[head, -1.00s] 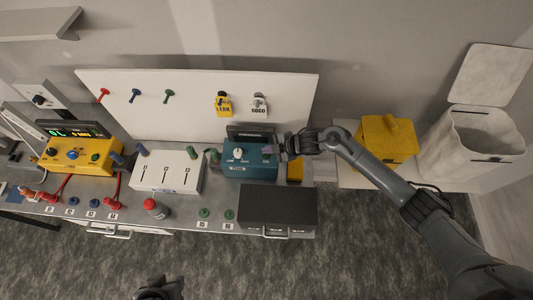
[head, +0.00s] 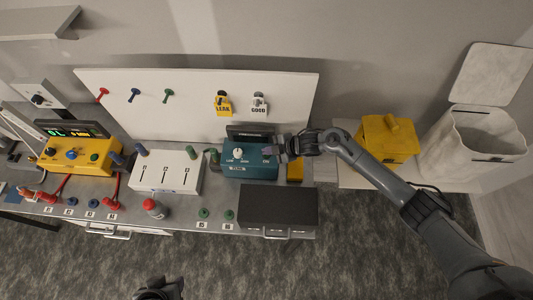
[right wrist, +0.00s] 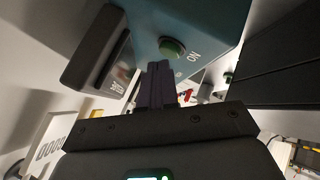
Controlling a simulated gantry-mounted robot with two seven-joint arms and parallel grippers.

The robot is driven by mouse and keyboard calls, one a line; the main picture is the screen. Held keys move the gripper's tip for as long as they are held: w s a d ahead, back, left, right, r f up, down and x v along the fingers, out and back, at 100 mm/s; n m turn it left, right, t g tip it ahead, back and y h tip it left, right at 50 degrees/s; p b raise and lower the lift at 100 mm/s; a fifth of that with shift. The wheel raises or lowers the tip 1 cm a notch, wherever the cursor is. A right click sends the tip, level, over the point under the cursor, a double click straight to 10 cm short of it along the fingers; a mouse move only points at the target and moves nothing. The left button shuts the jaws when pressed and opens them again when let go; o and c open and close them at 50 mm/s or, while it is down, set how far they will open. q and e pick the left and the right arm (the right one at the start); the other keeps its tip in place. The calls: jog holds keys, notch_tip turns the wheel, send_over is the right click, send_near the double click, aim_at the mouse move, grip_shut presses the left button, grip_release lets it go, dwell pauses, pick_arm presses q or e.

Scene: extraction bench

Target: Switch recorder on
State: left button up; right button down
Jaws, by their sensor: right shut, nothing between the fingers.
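The teal recorder box (head: 250,172) stands on the bench right of centre, with a white knob (head: 239,153) and a dark display (head: 250,131) at its back. In the right wrist view its green button (right wrist: 172,47) sits beside the word ON. My right gripper (head: 281,151) is shut and empty at the right end of the box. In the right wrist view its closed fingertips (right wrist: 160,66) are just below the green button; I cannot tell whether they touch it. Part of my left gripper (head: 160,289) shows at the bottom edge, its fingers unclear.
A black drawer box (head: 278,207) stands in front of the recorder. A white slider box (head: 166,171) and a yellow meter (head: 76,160) are to the left. A yellow bin (head: 385,143) and a white bin (head: 473,145) are at right. A white board (head: 195,105) stands behind.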

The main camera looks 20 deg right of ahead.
jog(key=shift+f+b, duration=0.35)
jog(key=shift+f, duration=0.05)
dwell(0.4)
jog(key=shift+r, duration=0.15)
jog(key=shift+r+p, duration=0.7)
jog(key=shift+p, duration=0.1)
jog(key=shift+r+p, duration=0.7)
jog(key=shift+r, duration=0.1)
notch_tip(320, 180, up, 3)
jog(key=p, duration=0.3)
jog(key=shift+r, duration=0.2)
